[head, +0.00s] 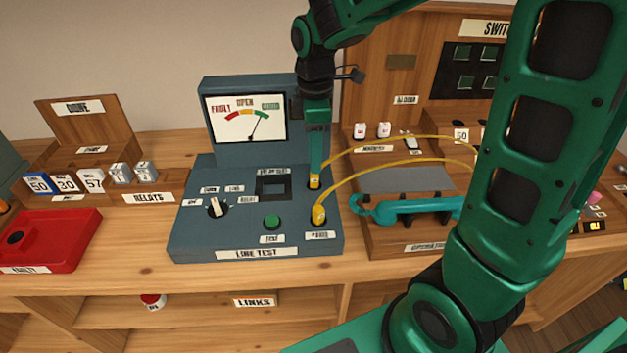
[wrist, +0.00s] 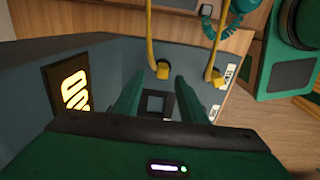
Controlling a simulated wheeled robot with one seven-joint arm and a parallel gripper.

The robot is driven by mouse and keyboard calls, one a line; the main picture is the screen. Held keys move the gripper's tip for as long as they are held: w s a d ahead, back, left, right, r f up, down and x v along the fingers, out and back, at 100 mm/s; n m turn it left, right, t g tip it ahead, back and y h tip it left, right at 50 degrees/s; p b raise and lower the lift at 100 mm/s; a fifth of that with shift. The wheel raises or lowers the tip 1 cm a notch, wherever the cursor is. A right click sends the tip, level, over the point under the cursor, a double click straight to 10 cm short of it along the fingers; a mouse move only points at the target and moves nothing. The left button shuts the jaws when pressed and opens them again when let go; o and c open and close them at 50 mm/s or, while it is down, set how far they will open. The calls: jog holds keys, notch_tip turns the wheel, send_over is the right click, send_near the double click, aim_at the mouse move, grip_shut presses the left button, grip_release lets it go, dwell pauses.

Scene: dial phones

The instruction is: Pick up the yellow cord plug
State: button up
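Two yellow cord plugs sit in the top of the blue-grey LINE TEST box (head: 190,235), each with a yellow cord arching right. The rear plug (head: 314,181) is directly below my gripper (head: 317,165). The front plug (head: 319,214) stands by a small label, nearer the box's front edge. In the wrist view my gripper (wrist: 157,82) is open, its two fingers apart. The rear plug (wrist: 162,70) shows between and just beyond the fingertips; I cannot tell whether they touch it. The front plug (wrist: 216,78) lies outside the fingers, to the right.
A teal handset (head: 415,208) lies on the wooden stand right of the box. The box's upright meter (head: 245,118) stands close behind my gripper. A red tray (head: 55,240) is at the left. My arm hides part of the right side.

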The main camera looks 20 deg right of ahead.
aim_at(314, 182)
jog(key=shift+s+a+f, duration=0.1)
jog(key=shift+s+f, duration=0.05)
jog(key=shift+f, duration=1.4)
jog(key=shift+s+f, duration=0.1)
jog(key=shift+f, duration=1.45)
grip_shut()
